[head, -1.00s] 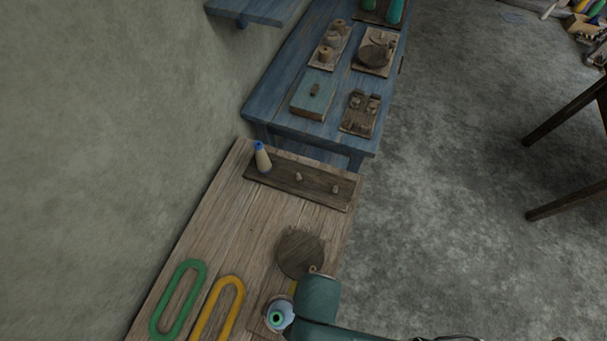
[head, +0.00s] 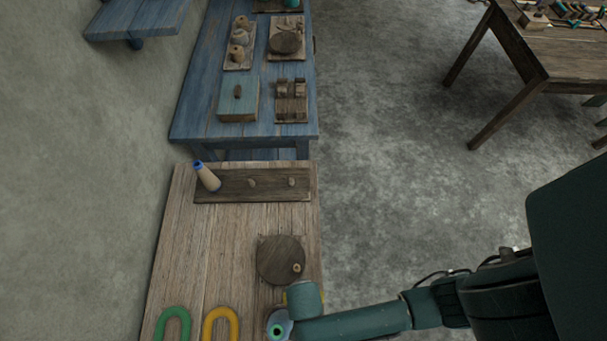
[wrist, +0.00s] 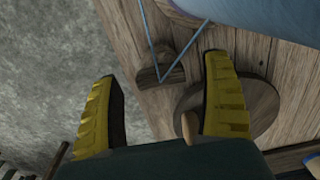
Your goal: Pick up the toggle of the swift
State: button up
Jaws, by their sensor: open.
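In the wrist view, a small brown wooden piece (wrist: 161,77), which looks like the toggle, hangs at the lower end of a V of thin blue cord (wrist: 151,45). My gripper (wrist: 163,68) is open, with one yellow finger to each side of the toggle in the picture. I cannot tell how far the toggle is from the fingertips in depth. A large blue rounded body (wrist: 260,18) fills the top right of the wrist view; the cord runs up towards it. In the head view my arm hides the toggle.
A round wooden disc (head: 278,254) with a small knob (head: 297,267) lies close to my gripper. Green (head: 174,322) and yellow (head: 221,323) loops lie at the left.

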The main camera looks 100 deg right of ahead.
jog(key=shift+f, duration=0.6)
jog(key=c, duration=0.9)
jog(key=shift+r, duration=0.15)
